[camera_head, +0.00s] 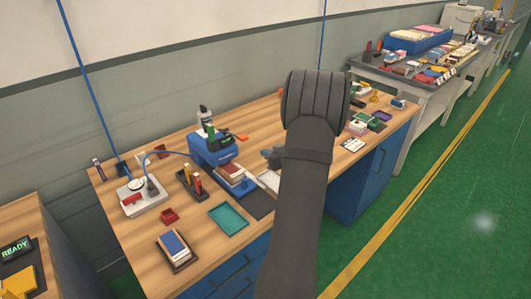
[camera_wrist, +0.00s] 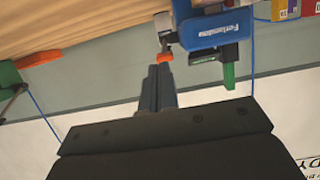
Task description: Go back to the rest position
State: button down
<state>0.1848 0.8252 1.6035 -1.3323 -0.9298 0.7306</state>
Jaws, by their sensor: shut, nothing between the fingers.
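My dark arm rises through the middle of the head view, over the workbench. My gripper (camera_wrist: 161,70) points away from the wrist in the wrist view, its two fingers together with nothing between them. In the head view the grey gripper end (camera_head: 272,156) shows just left of my arm, above the bench. A blue device (camera_head: 212,147) stands to its left. The same blue device (camera_wrist: 207,28) shows upside down in the wrist view, with an orange tip (camera_wrist: 166,57) near the fingertips; I cannot tell whether they touch.
The wooden workbench (camera_head: 130,225) carries a teal tray (camera_head: 229,217), a small brown tray with a blue-topped stack (camera_head: 174,247) and a grey box (camera_head: 141,196). A blue cable (camera_head: 84,75) hangs at the left. Green floor (camera_head: 440,220) is clear at the right.

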jog(key=shift+w+a, duration=0.1)
jog(key=w+a, duration=0.6)
jog(key=shift+w+a+r, duration=0.15)
jog(key=shift+w+r, duration=0.05)
jog(key=shift+r, duration=0.05)
